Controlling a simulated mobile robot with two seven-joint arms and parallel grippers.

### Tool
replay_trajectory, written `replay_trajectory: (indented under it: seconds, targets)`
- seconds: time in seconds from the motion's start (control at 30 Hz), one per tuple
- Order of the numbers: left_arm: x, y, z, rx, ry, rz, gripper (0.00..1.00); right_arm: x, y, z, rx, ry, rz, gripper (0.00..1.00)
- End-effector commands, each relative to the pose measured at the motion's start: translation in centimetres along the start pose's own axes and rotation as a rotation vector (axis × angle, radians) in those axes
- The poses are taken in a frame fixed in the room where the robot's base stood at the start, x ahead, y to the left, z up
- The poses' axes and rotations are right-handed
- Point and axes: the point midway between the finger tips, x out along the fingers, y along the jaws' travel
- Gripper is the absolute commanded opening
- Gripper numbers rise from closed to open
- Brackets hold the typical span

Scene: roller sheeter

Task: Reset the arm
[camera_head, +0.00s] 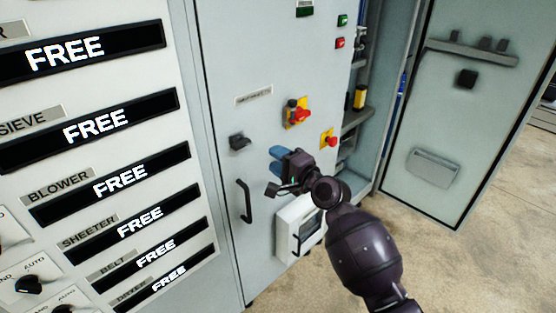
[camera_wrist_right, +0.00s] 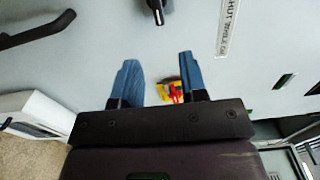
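My right arm (camera_head: 363,250) reaches up from the lower right in the head view. Its gripper (camera_head: 278,158) is in front of the grey cabinet door (camera_head: 222,75), below the red and yellow rotary switch (camera_head: 298,113). In the right wrist view the two blue fingers of the right gripper (camera_wrist_right: 160,80) stand apart with nothing between them. The red and yellow switch (camera_wrist_right: 170,92) shows behind the fingers, close to one of them. My left gripper is in neither view.
A black knob (camera_head: 238,142), a black door handle (camera_head: 245,200) and a red emergency button (camera_head: 328,140) are on the cabinet front. A white box (camera_head: 298,228) sticks out below. An open cabinet door (camera_head: 440,130) stands at right. Labelled FREE displays (camera_head: 98,125) fill the left.

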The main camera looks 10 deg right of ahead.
Motion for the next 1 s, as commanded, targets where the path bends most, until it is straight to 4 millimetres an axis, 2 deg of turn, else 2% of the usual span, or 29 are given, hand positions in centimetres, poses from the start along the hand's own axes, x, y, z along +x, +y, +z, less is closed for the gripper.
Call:
replay_trajectory:
  seconds: [0.5,0.63,0.77,0.87,0.93,1.0]
  targets:
    - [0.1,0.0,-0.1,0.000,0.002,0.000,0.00,0.0,0.0,0.0,-0.001,0.000,0.000,0.39]
    - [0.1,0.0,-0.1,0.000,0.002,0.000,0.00,0.0,0.0,0.0,-0.046,0.001,-0.002,0.39]
    - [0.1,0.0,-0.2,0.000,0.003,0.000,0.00,0.0,-0.2,-0.4,-0.220,0.030,0.001,0.39]
    - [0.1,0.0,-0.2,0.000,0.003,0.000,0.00,-0.2,-1.2,-0.9,-0.428,0.072,0.002,0.39]
    - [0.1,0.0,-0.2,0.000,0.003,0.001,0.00,-0.7,-1.8,-1.3,-0.574,0.107,0.008,0.39]
    - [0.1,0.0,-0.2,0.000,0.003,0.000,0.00,-1.6,-1.3,-1.8,-0.700,0.140,0.032,0.39]
